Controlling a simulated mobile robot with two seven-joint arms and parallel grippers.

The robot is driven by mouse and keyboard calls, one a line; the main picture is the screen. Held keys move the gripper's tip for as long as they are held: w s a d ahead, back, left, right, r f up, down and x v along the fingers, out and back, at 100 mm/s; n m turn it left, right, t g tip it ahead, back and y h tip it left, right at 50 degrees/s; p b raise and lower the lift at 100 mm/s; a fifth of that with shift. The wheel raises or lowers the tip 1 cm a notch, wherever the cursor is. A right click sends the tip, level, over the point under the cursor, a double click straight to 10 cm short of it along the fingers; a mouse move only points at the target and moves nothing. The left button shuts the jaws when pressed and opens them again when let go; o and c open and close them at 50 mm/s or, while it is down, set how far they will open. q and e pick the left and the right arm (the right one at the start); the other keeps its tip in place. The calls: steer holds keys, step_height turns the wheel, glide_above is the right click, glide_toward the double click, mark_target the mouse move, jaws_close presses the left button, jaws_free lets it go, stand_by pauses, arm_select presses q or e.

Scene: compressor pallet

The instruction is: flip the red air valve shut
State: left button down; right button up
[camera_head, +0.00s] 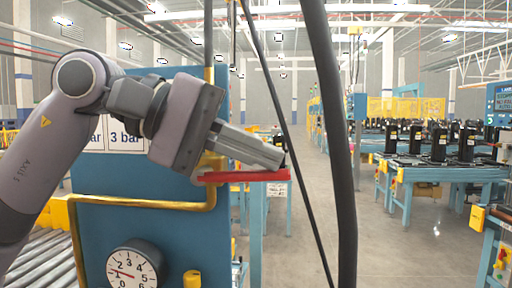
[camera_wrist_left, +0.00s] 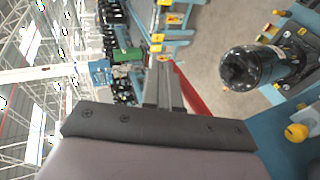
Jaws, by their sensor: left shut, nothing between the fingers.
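The red air valve lever (camera_head: 245,175) sticks out horizontally to the right from the brass valve on the yellow pipe (camera_head: 150,204), which runs over a blue panel (camera_head: 100,237). My left gripper (camera_head: 283,160) is shut and empty. Its fingers slant down to the right, with the tips just above the lever's free end; I cannot tell whether they touch. In the left wrist view the red lever (camera_wrist_left: 192,92) runs right beside the shut fingers (camera_wrist_left: 164,70), which hide part of it. My right gripper is not in view.
A round pressure gauge (camera_head: 133,268) sits low on the panel. A thick black hose (camera_head: 342,150) and a thin cable hang just right of the lever. Conveyor rollers (camera_head: 38,262) lie at left. Tables with black units (camera_head: 438,146) stand farther right beyond open floor.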

arm_select(q)
steer(key=b+v, duration=0.1)
steer(key=v, duration=0.6)
steer(key=shift+a, duration=0.1)
stand_by(0.5)
